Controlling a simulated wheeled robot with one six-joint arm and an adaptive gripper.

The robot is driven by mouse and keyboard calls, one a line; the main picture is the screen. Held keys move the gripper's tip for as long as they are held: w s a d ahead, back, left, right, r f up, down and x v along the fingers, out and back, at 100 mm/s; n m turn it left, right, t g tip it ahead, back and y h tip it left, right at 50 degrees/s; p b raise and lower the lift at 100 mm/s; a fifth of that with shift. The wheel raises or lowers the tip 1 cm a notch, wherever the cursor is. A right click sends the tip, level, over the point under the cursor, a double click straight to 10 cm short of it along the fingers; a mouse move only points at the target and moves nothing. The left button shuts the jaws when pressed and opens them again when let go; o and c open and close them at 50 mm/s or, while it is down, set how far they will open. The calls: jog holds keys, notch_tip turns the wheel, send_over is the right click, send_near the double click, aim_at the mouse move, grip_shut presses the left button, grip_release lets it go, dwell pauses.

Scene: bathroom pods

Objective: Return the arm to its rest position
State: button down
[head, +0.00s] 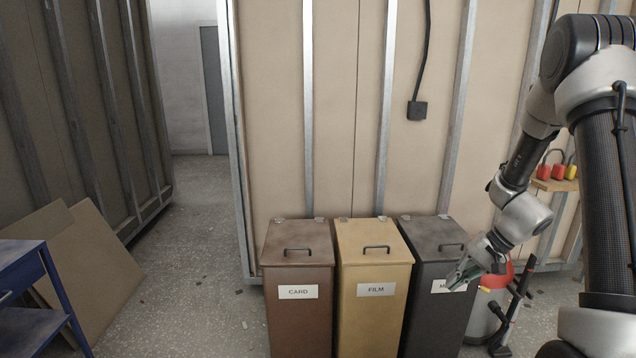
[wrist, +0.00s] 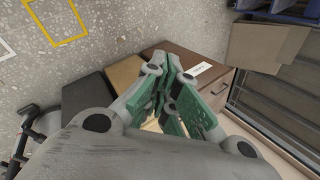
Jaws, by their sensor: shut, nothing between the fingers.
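My arm reaches in from the right side of the head view, bent at the elbow and pointing down. My gripper (head: 464,276) is in front of the dark bin (head: 421,312) and covers part of its label. In the wrist view the green fingers of my gripper (wrist: 172,88) are together with nothing between them. The yellow bin labelled FILM (head: 374,308) stands left of the dark bin, and the brown bin labelled CARD (head: 298,318) stands left of that. All three lids are down.
A blue bench (head: 28,275) and leaning brown boards (head: 85,265) are at the left. A red and white object (head: 483,315) stands right of the bins, partly hidden by my arm. Padlocks hang above a small shelf (head: 555,185). The floor (head: 190,240) left of the bins is mostly clear.

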jog(key=s+d+r+n+t+h, duration=0.1)
jog(key=s+r+n+h, duration=0.4)
jog(key=s+r, duration=1.9)
jog(key=shift+s+r+t+h, duration=0.35)
jog(key=shift+r+t+h, duration=0.4)
jog(key=shift+r, duration=0.2)
